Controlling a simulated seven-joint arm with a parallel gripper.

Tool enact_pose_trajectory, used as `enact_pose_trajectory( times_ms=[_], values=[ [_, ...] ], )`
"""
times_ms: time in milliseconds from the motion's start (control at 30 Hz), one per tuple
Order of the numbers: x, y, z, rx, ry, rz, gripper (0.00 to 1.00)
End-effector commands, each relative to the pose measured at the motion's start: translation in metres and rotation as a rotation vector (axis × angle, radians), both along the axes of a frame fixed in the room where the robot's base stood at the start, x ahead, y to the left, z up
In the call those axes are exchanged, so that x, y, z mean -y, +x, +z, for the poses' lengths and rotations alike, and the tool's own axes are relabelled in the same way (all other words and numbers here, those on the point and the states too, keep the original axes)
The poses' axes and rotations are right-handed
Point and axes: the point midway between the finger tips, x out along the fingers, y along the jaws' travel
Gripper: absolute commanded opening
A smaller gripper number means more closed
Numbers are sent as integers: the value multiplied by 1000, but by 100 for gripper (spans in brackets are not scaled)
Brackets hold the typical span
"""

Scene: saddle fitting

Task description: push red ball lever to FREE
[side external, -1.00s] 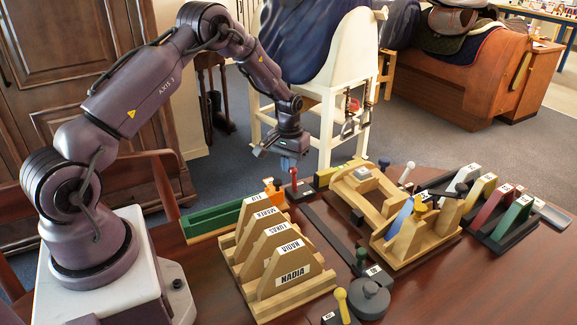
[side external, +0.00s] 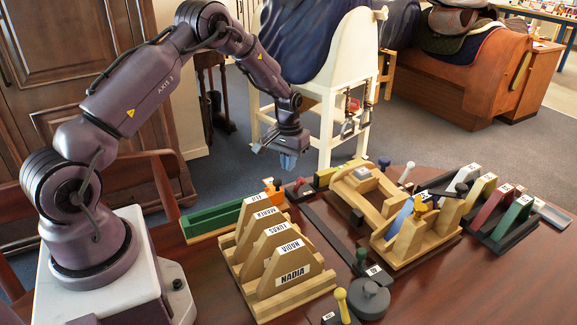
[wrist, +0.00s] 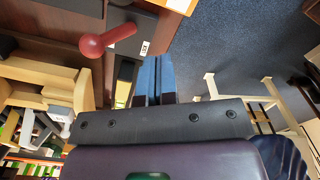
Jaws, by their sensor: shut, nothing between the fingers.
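The red ball lever (side external: 299,182) stands on a dark base at the back of the table. In the side view its ball is low, just below and right of my gripper (side external: 288,161), and the lever looks tilted over. In the wrist view the red ball (wrist: 92,46) is at the upper left, its stem running right to the dark base. A small white label (wrist: 144,47) lies beside it, too small to read. My gripper's blue fingers (wrist: 154,68) are together and empty. They appear apart from the ball.
A green tray (side external: 210,221) and an orange piece lie left of the lever. Wooden name racks (side external: 275,270) stand in front. A wooden saddle frame (side external: 365,195) and a white-knobbed lever (side external: 406,175) are to the right. Open floor (wrist: 225,50) lies beyond the table.

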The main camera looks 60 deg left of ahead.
Motion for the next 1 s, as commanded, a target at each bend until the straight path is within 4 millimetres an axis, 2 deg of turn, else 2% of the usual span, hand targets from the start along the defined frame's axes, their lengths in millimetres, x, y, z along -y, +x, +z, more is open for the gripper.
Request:
enact_pose_trajectory(
  times_ms=[600,800,1000],
  values=[
    [0,0,51,2,1,-1,0],
    [0,0,61,0,0,-1,0],
    [0,0,62,0,0,-1,0]
  ],
)
